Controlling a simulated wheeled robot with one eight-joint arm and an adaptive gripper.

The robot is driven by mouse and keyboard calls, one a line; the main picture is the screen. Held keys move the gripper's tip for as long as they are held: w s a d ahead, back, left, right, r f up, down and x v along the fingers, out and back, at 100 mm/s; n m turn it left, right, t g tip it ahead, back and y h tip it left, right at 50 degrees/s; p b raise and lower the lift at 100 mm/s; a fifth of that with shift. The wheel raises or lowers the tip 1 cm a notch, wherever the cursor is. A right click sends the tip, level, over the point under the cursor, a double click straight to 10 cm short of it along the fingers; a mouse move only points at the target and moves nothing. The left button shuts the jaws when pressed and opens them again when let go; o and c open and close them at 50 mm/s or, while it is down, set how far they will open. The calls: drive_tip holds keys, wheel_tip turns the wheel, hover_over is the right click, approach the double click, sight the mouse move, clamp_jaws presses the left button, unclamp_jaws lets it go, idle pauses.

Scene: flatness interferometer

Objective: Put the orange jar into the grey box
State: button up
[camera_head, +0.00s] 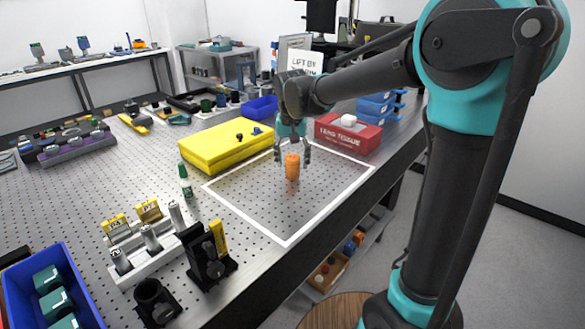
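Gaps show between the fingers and the jar, so the gripper looks open. I cannot tell whether the fingers are level with the jar or slightly behind it. I cannot make out a grey box for certain in this view.
A green-capped bottle (185,181), a black mount (205,255) and a blue bin (75,262) are at left. The square around the jar is otherwise clear.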

drive_tip(key=c, duration=1.2)
